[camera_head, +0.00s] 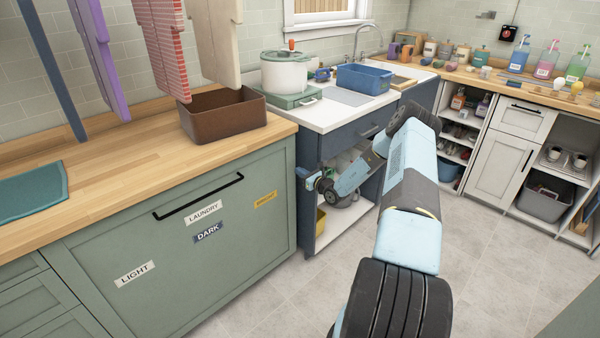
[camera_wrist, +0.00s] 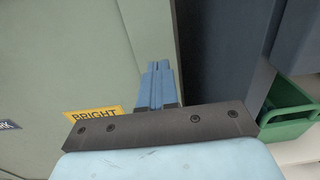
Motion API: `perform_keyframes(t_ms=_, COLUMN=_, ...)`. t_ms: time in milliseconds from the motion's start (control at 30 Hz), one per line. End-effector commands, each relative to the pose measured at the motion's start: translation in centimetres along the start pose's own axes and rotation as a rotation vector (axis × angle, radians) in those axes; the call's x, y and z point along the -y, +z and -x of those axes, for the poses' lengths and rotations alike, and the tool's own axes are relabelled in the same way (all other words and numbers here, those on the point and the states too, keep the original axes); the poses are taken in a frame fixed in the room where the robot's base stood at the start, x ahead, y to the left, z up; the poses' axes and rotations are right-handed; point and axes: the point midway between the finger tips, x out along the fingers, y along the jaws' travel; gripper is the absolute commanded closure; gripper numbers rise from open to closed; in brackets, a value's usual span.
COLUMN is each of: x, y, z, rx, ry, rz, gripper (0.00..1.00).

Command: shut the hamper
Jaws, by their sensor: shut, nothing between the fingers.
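The hamper is the green front (camera_head: 190,270) under the wooden counter, with a black bar handle (camera_head: 198,197) and LAUNDRY, LIGHT, DARK and BRIGHT labels. The front looks flush under the counter edge, with no visible gap at its top. In the wrist view the green front (camera_wrist: 70,60) fills the left side, with the yellow BRIGHT label (camera_wrist: 95,113) beside my fingers. My gripper (camera_head: 303,173) is at the right end of the hamper, near its edge; it also shows in the wrist view (camera_wrist: 157,66), fingers together and empty. I cannot tell whether the fingertips touch the front.
A blue-grey sink cabinet (camera_head: 312,150) stands open right of the hamper, with a yellow bin (camera_head: 320,222) low inside. A brown box (camera_head: 222,118) sits on the counter, below hanging towels (camera_head: 215,40). The tiled floor (camera_head: 270,315) before the hamper is clear.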

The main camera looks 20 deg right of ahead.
Motion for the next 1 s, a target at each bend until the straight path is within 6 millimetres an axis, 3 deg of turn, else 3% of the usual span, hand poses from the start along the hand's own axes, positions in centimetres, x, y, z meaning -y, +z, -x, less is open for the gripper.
perform_keyframes(t_ms=300, x=0.1, y=-0.3, z=6.4, rx=-0.006, ry=0.000, rz=-0.003, gripper=1.00)
perform_keyframes(t_ms=500, x=0.2, y=-0.3, z=9.6, rx=-0.006, ry=-0.001, rz=-0.003, gripper=1.00)
perform_keyframes(t_ms=867, x=0.2, y=-0.3, z=11.2, rx=-0.006, ry=0.000, rz=-0.002, gripper=1.00)
perform_keyframes(t_ms=1000, x=-0.5, y=1.1, z=10.8, rx=-0.006, ry=0.038, rz=0.030, gripper=1.00)
